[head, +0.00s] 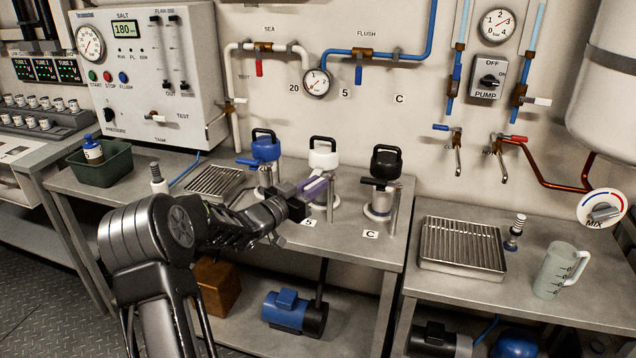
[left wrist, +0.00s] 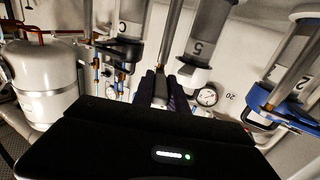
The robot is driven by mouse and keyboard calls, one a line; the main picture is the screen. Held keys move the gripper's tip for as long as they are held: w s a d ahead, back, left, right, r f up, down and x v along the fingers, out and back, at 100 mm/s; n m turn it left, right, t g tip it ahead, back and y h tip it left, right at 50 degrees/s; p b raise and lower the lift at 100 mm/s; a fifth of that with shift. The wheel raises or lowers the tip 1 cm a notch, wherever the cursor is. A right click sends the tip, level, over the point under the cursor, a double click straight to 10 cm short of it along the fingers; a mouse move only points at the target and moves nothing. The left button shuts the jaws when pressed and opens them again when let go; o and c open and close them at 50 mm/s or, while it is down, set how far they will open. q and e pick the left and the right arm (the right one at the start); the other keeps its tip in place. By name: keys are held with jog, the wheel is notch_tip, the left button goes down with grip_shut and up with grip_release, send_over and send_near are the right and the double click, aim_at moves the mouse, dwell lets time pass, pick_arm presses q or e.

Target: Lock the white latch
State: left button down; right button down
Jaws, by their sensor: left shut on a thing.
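The white-topped canister (head: 323,158) with a black carrying handle stands in the middle of three on the bench, behind the label 5. My left gripper (head: 314,187) reaches it from the front left, with purple fingers at the level below its white top. There my left gripper (left wrist: 164,88) is shut at the collar's side, on the white latch, which the fingers mostly hide. My right gripper is not in view.
A blue-topped canister (head: 265,150) stands close on the left and a black-topped one (head: 386,164) on the right. A metal drip grid (head: 215,180) lies left on the bench. Pipes and a gauge (head: 317,82) are on the wall behind.

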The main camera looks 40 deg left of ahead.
pick_arm(q)
jog(key=shift+r, duration=0.2)
jog(key=c, duration=1.3)
grip_release()
jog(key=shift+f, duration=0.15)
jog(key=shift+s, duration=0.1)
jog(key=s, duration=0.5)
jog(key=s+b, duration=0.1)
jog(key=s, duration=0.1)
jog(key=shift+s+a, duration=0.3)
jog(key=shift+c, duration=0.5)
